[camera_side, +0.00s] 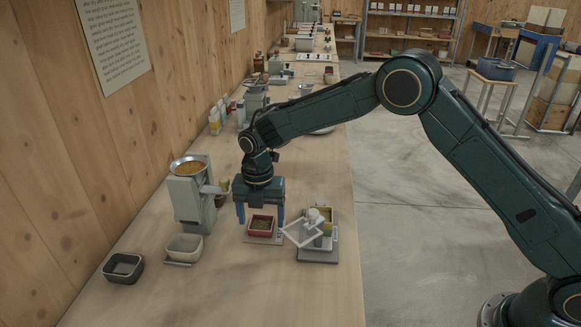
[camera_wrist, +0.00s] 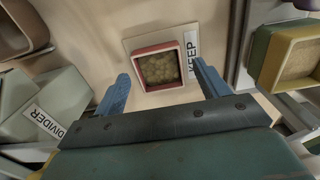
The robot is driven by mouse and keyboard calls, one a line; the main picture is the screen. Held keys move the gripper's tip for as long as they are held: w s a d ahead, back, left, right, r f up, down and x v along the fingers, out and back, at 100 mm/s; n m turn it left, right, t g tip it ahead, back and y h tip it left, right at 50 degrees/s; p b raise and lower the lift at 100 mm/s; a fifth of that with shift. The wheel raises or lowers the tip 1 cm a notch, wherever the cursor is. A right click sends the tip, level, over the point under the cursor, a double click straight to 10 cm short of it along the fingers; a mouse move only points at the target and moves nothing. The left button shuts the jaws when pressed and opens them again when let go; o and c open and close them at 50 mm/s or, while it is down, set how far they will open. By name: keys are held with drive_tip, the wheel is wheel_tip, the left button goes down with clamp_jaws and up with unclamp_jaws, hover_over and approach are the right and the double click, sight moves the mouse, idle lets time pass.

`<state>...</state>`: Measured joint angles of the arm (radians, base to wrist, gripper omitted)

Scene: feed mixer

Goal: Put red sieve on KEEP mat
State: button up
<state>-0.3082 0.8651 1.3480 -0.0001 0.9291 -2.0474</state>
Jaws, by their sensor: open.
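The red sieve (camera_side: 261,225), a small square red-walled box, sits on the pale KEEP mat (camera_side: 264,240). In the wrist view the red sieve (camera_wrist: 139,73) holds a yellowish, grainy fill, and the KEEP mat (camera_wrist: 131,43) shows around it with its label at the right. My gripper (camera_side: 261,220) is open and empty over the sieve, one blue finger on each side. In the wrist view my gripper (camera_wrist: 161,80) has its fingers wide apart, with clear gaps to the sieve walls. From these views I cannot tell the exact fingertip height.
The grey divider machine (camera_side: 188,205) with a pan of orange grain stands left. A pale tray (camera_side: 185,247) and dark tray (camera_side: 123,268) lie in front of it. A scale-like stand (camera_side: 318,254) with a yellow box is close right.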

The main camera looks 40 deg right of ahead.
sight(263, 227)
wheel_tip(263, 227, up, 11)
drive_tip(key=shift+r, duration=0.2)
idle(0.4)
drive_tip(key=shift+r, duration=0.1)
idle(0.4)
drive_tip(key=s+d+r+m+t, duration=0.3)
drive_tip(key=s+d+r+m, duration=0.9)
drive_tip(key=s+r, duration=0.35)
drive_tip(key=s+d+f+m+t, duration=0.1)
drive_tip(key=s+d+f+m, duration=0.1)
drive_tip(key=s+m, duration=0.5)
drive_tip(key=s+d+f+m+t, duration=0.1)
drive_tip(key=s+d+m, duration=0.2)
drive_tip(key=s+m, duration=0.5)
drive_tip(key=shift+s+f+t, duration=0.3)
drive_tip(key=shift+s+f, duration=0.1)
drive_tip(key=shift+s, duration=2.4)
